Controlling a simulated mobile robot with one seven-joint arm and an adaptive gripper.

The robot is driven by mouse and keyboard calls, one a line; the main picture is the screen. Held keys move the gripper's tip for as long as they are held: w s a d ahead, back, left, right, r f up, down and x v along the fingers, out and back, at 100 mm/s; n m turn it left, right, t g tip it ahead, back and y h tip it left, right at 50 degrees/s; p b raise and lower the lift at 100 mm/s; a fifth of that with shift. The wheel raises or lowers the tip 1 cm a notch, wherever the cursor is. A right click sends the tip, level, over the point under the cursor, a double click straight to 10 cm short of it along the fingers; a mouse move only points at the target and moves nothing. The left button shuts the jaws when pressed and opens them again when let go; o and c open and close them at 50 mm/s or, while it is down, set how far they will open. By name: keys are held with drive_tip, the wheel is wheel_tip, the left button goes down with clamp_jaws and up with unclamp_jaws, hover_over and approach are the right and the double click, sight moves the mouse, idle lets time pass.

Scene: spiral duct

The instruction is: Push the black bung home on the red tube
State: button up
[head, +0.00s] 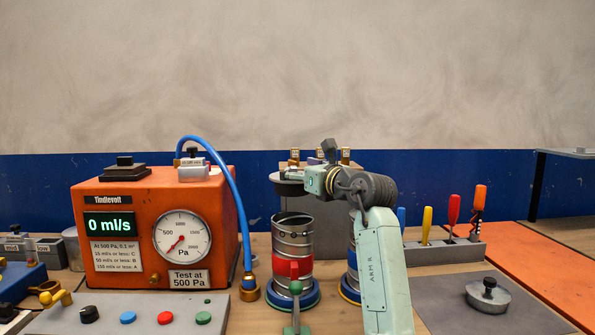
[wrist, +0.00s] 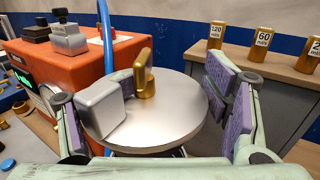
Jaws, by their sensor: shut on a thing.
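The red tube (head: 293,245) is a silver spiral duct with a red band, standing upright in a blue base. Its top looks open and dark inside. My gripper (head: 291,178) is above it, shut on a round disc (head: 290,188) that is level and clear of the rim. The disc looks dark in the head view. In the wrist view the disc (wrist: 165,122) has a silver top with a brass fitting and a grey block on it, between my purple-padded fingers. A grey lid with a dark knob (head: 487,290) lies at right. I cannot tell which piece is the black bung.
An orange test box (head: 150,215) reading 0 ml/s stands at left, with a blue hose (head: 236,205) arching down beside the tube. A green lever (head: 296,290) is in front. A second duct (head: 352,260) is partly hidden by my arm. Screwdrivers (head: 427,222) stand behind right.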

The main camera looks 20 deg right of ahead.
sight(298, 191)
drive_tip(key=shift+f+b, duration=1.6)
drive_tip(key=shift+f, duration=1.1)
drive_tip(key=shift+f+b, duration=0.45)
drive_tip(key=shift+f, duration=0.65)
drive_tip(key=shift+f, duration=0.35)
drive_tip(key=shift+f+b, duration=0.8)
drive_tip(key=shift+f, duration=0.15)
drive_tip(key=o, duration=1.7)
drive_tip(key=shift+r, duration=0.1)
drive_tip(key=v, duration=1.2)
